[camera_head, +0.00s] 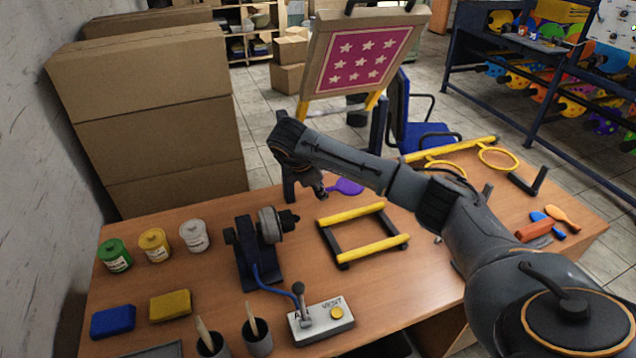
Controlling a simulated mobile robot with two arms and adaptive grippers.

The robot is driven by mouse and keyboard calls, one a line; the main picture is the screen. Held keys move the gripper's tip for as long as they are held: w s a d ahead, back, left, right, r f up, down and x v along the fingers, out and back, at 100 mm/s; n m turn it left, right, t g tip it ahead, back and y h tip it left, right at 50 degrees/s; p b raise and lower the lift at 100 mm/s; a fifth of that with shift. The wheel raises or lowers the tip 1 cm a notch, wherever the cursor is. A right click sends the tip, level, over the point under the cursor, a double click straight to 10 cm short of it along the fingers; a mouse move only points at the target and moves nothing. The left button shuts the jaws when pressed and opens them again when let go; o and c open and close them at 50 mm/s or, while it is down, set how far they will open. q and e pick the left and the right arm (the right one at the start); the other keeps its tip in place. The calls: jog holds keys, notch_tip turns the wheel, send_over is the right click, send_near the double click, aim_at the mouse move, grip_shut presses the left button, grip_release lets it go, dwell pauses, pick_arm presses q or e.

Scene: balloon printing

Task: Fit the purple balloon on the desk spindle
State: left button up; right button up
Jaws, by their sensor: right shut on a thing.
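The purple balloon (346,187) shows beside the end of my right arm, partly hidden behind the arm. My right gripper (321,191) is shut on it, near the far edge of the desk. The desk spindle (290,217) is the dark tip with a grey drum on a dark stand, left of and nearer than the balloon. The balloon is apart from the spindle, and the spindle tip is bare. My left gripper is not in view.
A yellow-railed frame (352,211) lies right of the spindle. A control box with a lever (321,321) stands in front. Paint jars (155,245), sponges (170,305) and brush cups (257,337) are at the left. A star-patterned screen (364,58) stands behind.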

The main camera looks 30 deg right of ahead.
jog(key=f, duration=0.2)
jog(key=f+b, duration=0.1)
jog(key=f, duration=0.1)
jog(key=shift+w+a+f, duration=0.1)
jog(key=shift+w, duration=0.3)
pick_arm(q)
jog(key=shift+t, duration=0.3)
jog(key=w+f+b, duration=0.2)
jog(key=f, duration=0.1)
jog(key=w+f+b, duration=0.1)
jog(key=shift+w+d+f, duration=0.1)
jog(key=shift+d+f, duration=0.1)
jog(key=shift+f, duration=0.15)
pick_arm(e)
jog(key=a+f, duration=0.3)
jog(key=f, duration=0.1)
jog(key=shift+w+a, duration=0.2)
jog(key=shift+w, duration=0.15)
pick_arm(q)
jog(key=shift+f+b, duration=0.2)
jog(key=shift+b, duration=0.25)
pick_arm(e)
jog(key=shift+r, duration=0.15)
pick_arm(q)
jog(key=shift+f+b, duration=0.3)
pick_arm(e)
jog(key=shift+w+a, duration=0.1)
jog(key=shift+a, duration=0.5)
